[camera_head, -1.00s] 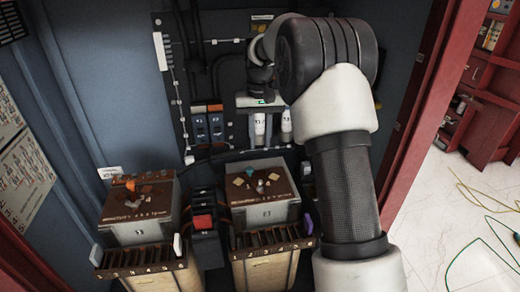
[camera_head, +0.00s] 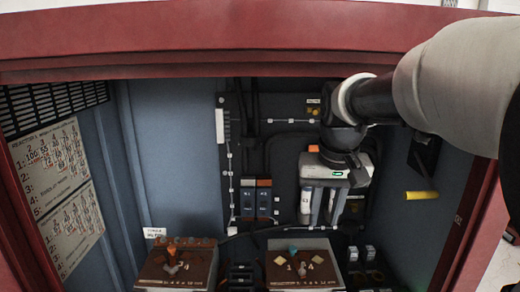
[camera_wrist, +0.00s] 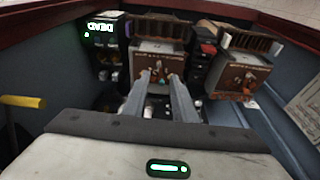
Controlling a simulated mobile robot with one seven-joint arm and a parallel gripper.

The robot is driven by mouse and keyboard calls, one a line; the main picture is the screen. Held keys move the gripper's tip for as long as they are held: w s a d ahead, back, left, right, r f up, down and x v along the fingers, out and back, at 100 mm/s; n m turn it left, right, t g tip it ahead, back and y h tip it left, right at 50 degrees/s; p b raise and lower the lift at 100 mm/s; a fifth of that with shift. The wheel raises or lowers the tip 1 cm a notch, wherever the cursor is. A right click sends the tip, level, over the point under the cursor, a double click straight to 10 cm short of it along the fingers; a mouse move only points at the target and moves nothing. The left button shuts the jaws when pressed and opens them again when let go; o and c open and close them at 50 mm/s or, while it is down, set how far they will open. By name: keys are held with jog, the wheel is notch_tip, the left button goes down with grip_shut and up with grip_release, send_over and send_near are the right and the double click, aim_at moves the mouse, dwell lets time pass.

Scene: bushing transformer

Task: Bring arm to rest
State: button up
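My gripper (camera_head: 325,220) hangs inside the cabinet, fingers pointing down, in front of the back wall. In the wrist view its two grey fingers (camera_wrist: 158,78) stand apart with nothing held between them. The gripper is open and empty. My arm comes in from the upper right of the head view, bent at the wrist above the gripper. White labelled cylinders (camera_head: 305,200) show beside and behind the fingers, partly hidden by them.
Two brown-topped boxes, left (camera_head: 176,265) and right (camera_head: 304,265), stand low in the cabinet. A red frame (camera_head: 250,40) borders the opening above. A yellow handle (camera_head: 422,196) sticks out at right. A sign board (camera_head: 62,190) hangs at left. Blue-grey wall left of centre is clear.

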jog(key=s+f+t, duration=0.3)
jog(key=s, duration=1.6)
notch_tip(320, 180, up, 9)
jog(key=p, duration=0.8)
jog(key=shift+w, duration=0.4)
